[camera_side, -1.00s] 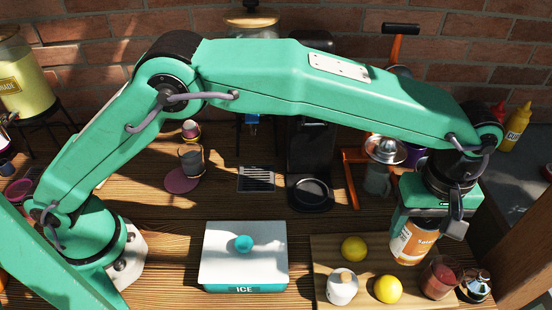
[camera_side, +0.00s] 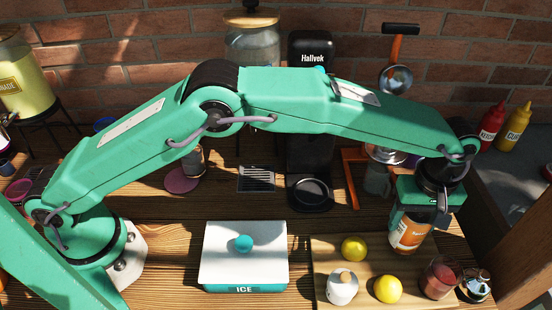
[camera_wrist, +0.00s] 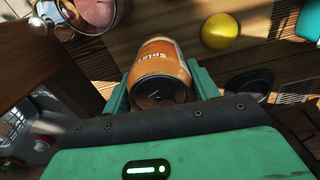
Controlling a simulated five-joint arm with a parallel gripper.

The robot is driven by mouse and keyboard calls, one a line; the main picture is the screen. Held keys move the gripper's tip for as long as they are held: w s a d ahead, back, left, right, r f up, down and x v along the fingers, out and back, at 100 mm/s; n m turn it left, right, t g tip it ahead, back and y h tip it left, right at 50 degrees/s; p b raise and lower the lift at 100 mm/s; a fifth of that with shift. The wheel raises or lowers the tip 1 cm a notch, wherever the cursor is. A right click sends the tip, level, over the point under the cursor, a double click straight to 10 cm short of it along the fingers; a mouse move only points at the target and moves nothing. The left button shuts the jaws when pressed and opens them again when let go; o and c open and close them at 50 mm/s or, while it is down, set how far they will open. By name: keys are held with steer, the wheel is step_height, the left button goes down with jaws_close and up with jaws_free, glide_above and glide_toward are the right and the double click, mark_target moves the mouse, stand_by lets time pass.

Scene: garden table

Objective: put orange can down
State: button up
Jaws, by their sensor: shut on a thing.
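The orange can (camera_side: 408,236) has a white band and lettering. It is upright or nearly so in the side view, over the back right part of the wooden board (camera_side: 330,246). My gripper (camera_side: 412,226) is shut on it from above, with a finger on its side. In the wrist view, the can (camera_wrist: 160,62) sits between the two green fingers of my gripper (camera_wrist: 162,85), its dark end facing the camera. I cannot tell whether the can's bottom touches the board.
A white ICE box (camera_side: 243,270) is left. A black machine (camera_side: 311,150) stands behind.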

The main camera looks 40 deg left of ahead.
steer(key=shift+f, duration=0.65)
steer(key=shift+f, duration=0.15)
steer(key=o, duration=1.2)
step_height(320, 180, up, 12)
steer(key=shift+r, duration=0.1)
